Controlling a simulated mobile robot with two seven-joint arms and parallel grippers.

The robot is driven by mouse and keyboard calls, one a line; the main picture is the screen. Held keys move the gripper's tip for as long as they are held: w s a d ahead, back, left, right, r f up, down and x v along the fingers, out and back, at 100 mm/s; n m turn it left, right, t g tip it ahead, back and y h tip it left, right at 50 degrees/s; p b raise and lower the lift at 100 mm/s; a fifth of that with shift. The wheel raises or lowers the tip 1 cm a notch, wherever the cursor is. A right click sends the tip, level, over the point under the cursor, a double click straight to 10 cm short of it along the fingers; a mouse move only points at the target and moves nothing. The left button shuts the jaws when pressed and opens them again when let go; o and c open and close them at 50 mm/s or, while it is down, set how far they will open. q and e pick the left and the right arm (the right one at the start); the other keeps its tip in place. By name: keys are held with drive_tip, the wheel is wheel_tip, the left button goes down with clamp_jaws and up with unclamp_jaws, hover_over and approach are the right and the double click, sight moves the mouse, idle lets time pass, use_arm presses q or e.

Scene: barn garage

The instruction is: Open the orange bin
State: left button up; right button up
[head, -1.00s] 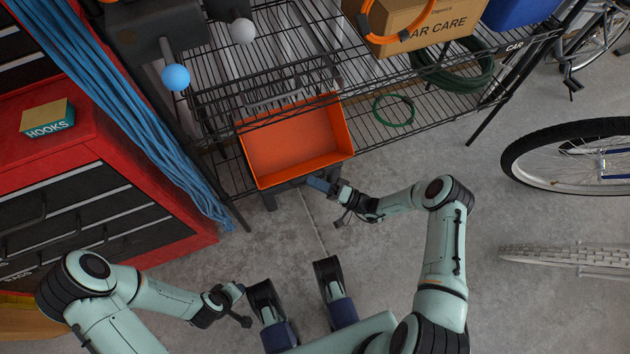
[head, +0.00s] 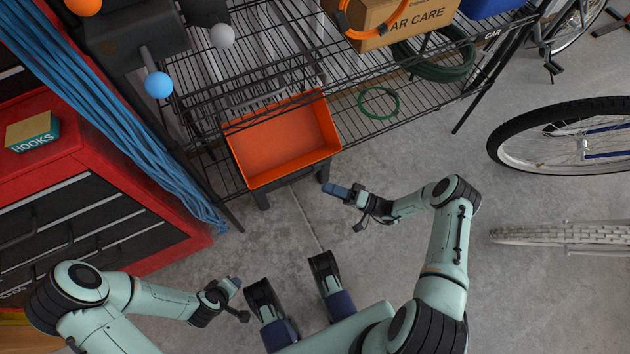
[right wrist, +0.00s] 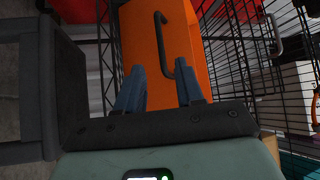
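The orange bin (head: 285,142) sits at the front edge of the wire rack, on a dark stand, with its open top and inside showing in the head view. In the right wrist view, the bin's orange face (right wrist: 140,40) fills the upper middle, with a thin dark bent handle (right wrist: 163,45) across it. My right gripper (head: 332,190) is in front of the bin's right corner, apart from it. Its two blue fingers (right wrist: 160,88) are spread with nothing held between them. My left gripper (head: 232,288) hangs low, away from the bin; its opening is too small to tell.
The wire rack (head: 385,120) stands behind and beside the bin, carrying a car care box (head: 390,25) and a green hose (head: 440,60). A red tool cabinet (head: 110,165) stands left. A bicycle wheel (head: 560,135) is at right. Floor between my arms and the bin is clear.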

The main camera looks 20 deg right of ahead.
drive_tip(key=shift+v, duration=2.25)
